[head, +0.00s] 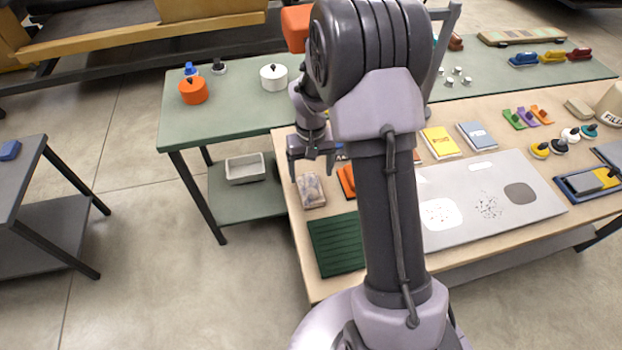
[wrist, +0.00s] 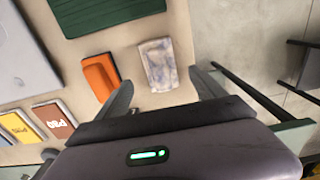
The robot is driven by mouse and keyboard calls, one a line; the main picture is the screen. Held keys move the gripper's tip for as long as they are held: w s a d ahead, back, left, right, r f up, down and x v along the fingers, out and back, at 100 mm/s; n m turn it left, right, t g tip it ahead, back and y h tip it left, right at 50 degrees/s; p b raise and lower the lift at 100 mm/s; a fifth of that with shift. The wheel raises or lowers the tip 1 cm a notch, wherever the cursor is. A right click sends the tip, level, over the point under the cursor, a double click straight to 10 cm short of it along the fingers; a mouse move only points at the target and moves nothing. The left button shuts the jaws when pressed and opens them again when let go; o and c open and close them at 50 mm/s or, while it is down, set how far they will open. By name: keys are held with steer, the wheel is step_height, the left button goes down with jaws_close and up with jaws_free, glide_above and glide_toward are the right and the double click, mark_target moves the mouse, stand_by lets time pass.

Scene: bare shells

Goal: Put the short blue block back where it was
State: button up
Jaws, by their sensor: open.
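A small blue block (head: 9,150) lies on the grey table at the far left of the head view, well away from my gripper. I cannot tell whether it is the short blue block of the task. In the wrist view, the marbled block (wrist: 159,64) shows beyond and between the open fingertips (wrist: 164,80). No blue block shows in the wrist view.
An orange block (wrist: 101,77) and a green ridged mat (head: 336,246) lie near the marbled block. A grey board (head: 535,215) lies to the right. The green table (head: 235,110) holds an orange pot (head: 193,92) and white pot (head: 273,78). My arm hides part of the wooden table.

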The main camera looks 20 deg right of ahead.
step_height(320, 180, up, 5)
steer(key=p, duration=0.1)
step_height(320, 180, up, 14)
steer(key=t, duration=0.2)
glide_above(311, 183)
steer(key=s+a, duration=0.6)
steer(key=s+a+r+m+t+y, duration=0.1)
steer(key=s+a+r+t, duration=0.1)
steer(key=s, duration=0.6)
steer(key=s+a+r+m+t+y, duration=0.1)
steer(key=s+a+r, duration=0.3)
steer(key=s, duration=0.5)
steer(key=shift+a+r+t, duration=0.4)
steer(key=shift+a, duration=0.5)
